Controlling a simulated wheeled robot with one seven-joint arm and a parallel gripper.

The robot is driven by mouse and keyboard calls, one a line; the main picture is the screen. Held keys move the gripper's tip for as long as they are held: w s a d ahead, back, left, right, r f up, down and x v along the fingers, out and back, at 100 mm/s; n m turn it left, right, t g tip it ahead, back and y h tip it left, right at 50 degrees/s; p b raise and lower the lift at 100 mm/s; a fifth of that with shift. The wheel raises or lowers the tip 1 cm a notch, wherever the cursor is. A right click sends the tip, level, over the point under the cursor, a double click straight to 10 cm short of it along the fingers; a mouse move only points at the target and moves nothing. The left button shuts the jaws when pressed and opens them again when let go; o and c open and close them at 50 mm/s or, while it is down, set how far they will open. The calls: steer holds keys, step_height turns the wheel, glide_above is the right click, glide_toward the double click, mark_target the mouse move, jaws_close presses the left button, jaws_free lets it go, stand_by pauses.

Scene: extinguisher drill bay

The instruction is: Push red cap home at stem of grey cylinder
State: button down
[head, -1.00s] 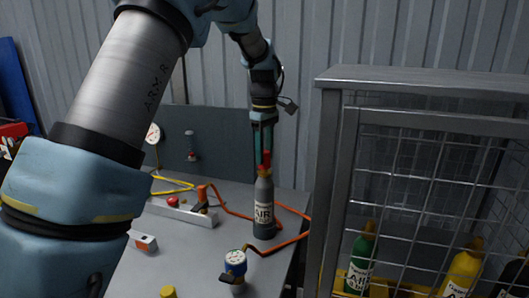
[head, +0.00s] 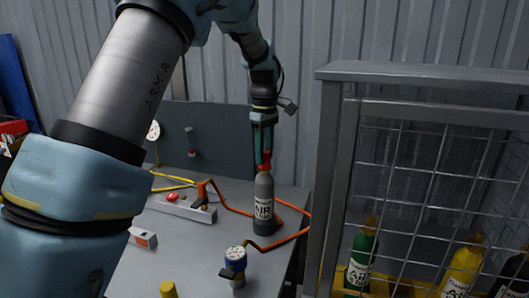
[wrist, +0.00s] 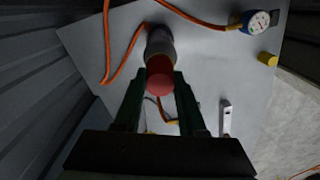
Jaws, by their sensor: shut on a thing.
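The grey cylinder (head: 264,205) stands upright on the grey bench, its white label facing me. The red cap (head: 265,164) is at the top of the cylinder, between my gripper's fingers. My gripper (head: 263,158) points down from above and is shut on the red cap. In the wrist view the red cap (wrist: 160,76) shows between the two dark fingers, with the grey cylinder (wrist: 160,42) behind it. The stem is hidden by the cap and fingers, so I cannot tell how far down the cap sits.
A blue gauge (head: 235,262) and a yellow cap (head: 168,289) stand on the bench (head: 195,262). An orange hose (head: 290,236) runs around the cylinder. A mesh cage (head: 430,150) with a green cylinder (head: 361,262) and a yellow cylinder (head: 463,270) stands at right.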

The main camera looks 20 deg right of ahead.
steer(key=shift+c, duration=2)
jaws_free()
step_height(320, 180, up, 11)
steer(key=b, duration=0.2)
steer(key=w+a+f+m, duration=0.15)
steer(key=a+f, duration=0.45)
steer(key=a, duration=0.7)
steer(key=s+a+f+m, duration=0.2)
steer(key=s+a+f, duration=0.2)
steer(key=a, duration=0.3)
steer(key=s+a+f+m+t, duration=0.1)
steer(key=s+a+f, duration=0.3)
steer(key=s+a, duration=0.2)
steer(key=s+a+f+m, duration=0.2)
steer(key=s+a+f, duration=0.2)
steer(key=a, duration=0.4)
steer(key=shift+s+f+m+t, duration=0.3)
steer(key=shift+s+m, duration=0.05)
steer(key=shift+s, duration=0.3)
